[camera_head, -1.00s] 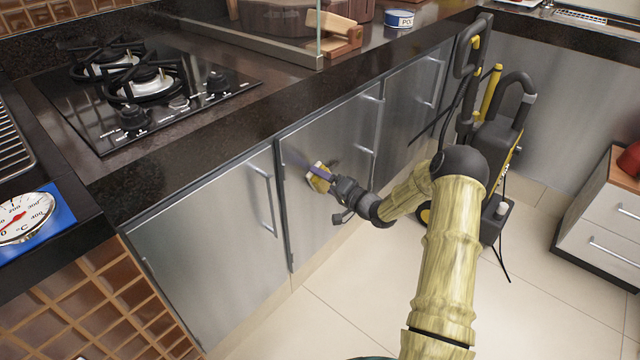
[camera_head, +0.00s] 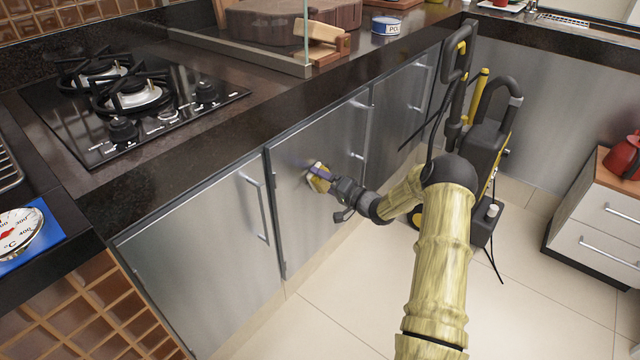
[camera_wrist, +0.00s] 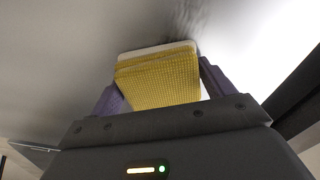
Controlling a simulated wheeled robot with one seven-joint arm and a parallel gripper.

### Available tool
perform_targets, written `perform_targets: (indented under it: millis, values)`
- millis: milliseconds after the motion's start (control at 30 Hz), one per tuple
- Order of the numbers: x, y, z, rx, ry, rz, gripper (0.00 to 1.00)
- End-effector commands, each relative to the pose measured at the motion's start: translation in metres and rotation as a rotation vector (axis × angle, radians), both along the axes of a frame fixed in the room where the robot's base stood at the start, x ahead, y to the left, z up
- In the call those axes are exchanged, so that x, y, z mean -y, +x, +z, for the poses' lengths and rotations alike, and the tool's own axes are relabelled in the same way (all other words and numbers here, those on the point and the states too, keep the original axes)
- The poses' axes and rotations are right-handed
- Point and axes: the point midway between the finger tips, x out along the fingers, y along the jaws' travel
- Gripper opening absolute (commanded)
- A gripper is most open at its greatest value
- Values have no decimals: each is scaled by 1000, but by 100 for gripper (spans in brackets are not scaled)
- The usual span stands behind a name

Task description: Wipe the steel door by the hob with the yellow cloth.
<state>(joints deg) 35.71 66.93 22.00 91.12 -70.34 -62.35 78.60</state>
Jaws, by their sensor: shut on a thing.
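The steel door (camera_head: 310,228) is a brushed cabinet front under the counter, to the right of the hob (camera_head: 140,98) and below it. The yellow cloth (camera_head: 318,178) is a small pad with a pale edge, at the upper middle of this door. My gripper (camera_head: 326,177) is shut on it with purple fingers. In the wrist view, the cloth (camera_wrist: 160,84) sits between both fingers, with its far edge at or very close to the steel. Whether it touches cannot be told. A faint dark mottled patch (camera_wrist: 187,18) shows on the steel beyond it; it may be a mark or a reflection.
Another steel door (camera_head: 205,265) is on the left, with a bar handle (camera_head: 255,205). A black and yellow wheeled machine (camera_head: 480,155) stands at the right. A drawer unit (camera_head: 600,220) is farther right. The tiled floor (camera_head: 345,300) before the doors is clear.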

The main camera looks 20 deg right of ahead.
Motion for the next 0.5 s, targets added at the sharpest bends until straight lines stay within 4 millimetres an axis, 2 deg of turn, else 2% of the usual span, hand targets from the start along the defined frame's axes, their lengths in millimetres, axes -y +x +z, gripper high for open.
perform_targets:
  millis: [300,500]
  values:
    - [1,1,0,0,0,0,63]
    - [10,9,0,2,0,0,63]
